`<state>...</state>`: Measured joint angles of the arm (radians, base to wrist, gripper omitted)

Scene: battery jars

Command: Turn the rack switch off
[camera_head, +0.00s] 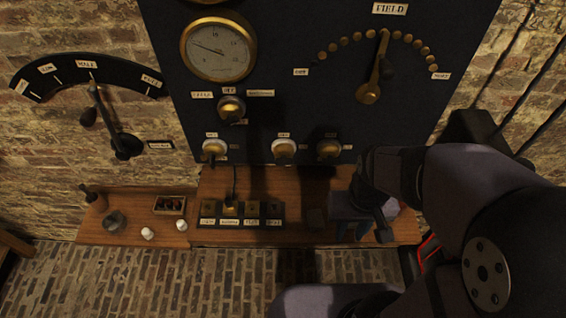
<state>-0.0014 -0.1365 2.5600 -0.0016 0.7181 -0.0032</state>
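My gripper (352,234) hangs low over the right part of the wooden shelf, below and right of the right switch and apart from all three. It is dark and small here, and its fingers are unclear.
A row of labelled slots (264,222) stands on the shelf (190,239), with a lead rising from one. A gauge (218,48) and levers (375,70) are above.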

